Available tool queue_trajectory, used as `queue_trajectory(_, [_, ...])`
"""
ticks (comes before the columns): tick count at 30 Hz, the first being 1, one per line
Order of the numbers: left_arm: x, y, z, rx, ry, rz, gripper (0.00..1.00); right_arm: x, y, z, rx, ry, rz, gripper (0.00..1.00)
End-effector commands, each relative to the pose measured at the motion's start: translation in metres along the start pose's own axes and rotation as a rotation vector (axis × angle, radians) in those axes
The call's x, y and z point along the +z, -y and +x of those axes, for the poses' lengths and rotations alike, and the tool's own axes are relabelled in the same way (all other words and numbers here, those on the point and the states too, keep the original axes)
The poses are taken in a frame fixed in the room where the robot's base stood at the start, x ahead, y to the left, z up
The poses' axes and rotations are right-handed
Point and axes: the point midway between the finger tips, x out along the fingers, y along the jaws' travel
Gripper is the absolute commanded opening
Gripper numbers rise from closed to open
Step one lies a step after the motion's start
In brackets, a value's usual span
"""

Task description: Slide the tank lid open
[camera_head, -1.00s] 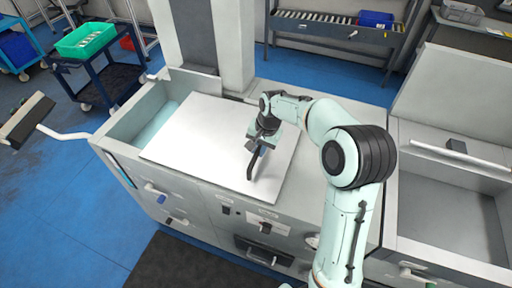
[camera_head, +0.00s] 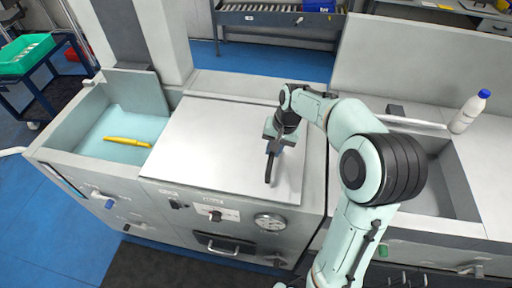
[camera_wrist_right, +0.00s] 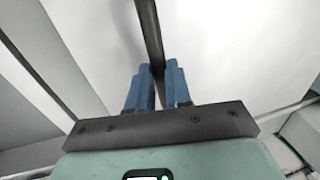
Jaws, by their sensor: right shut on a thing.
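The tank lid (camera_head: 220,135) is a flat, pale panel on top of the grey tank. It covers the right part, and the left part of the tank (camera_head: 78,150) is uncovered, with pale blue inside. A yellow, elongated thing (camera_head: 127,141) shows in that opening. The lid's dark bar handle (camera_head: 269,168) stands near its right side. My right gripper (camera_head: 273,150) is shut on the handle. In the right wrist view, the blue fingers of the right gripper (camera_wrist_right: 158,72) close around the dark handle (camera_wrist_right: 149,30), with the lid (camera_wrist_right: 215,50) behind. My left gripper is not in view.
To the right is another open basin (camera_head: 455,185) with a pale bar and a white bottle with a blue cap (camera_head: 469,111) at its back. A gauge (camera_head: 270,221) and knobs sit on the front panel. A cart with a green bin (camera_head: 25,54) stands back left.

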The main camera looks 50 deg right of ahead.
Motion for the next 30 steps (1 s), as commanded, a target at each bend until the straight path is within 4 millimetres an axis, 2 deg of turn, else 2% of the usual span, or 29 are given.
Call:
queue_trajectory(6, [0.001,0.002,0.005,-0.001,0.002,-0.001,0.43,-0.001,-0.02,-0.005,0.0,-0.004,0.001,0.0])
queue_trajectory(19, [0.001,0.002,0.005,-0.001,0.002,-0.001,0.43,-0.001,-0.025,-0.006,0.004,-0.004,0.001,0.0])
queue_trajectory(20, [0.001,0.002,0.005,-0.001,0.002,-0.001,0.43,-0.001,-0.025,-0.006,0.004,-0.003,0.001,0.29])
queue_trajectory(21, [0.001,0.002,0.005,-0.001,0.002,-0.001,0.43,-0.001,-0.025,-0.006,0.004,-0.003,0.001,0.42])
queue_trajectory(22, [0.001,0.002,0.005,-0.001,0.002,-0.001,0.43,-0.001,-0.025,-0.006,0.004,-0.003,0.001,0.44])
queue_trajectory(30, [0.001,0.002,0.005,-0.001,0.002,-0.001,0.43,-0.001,-0.023,-0.006,0.001,-0.002,0.0,0.44])
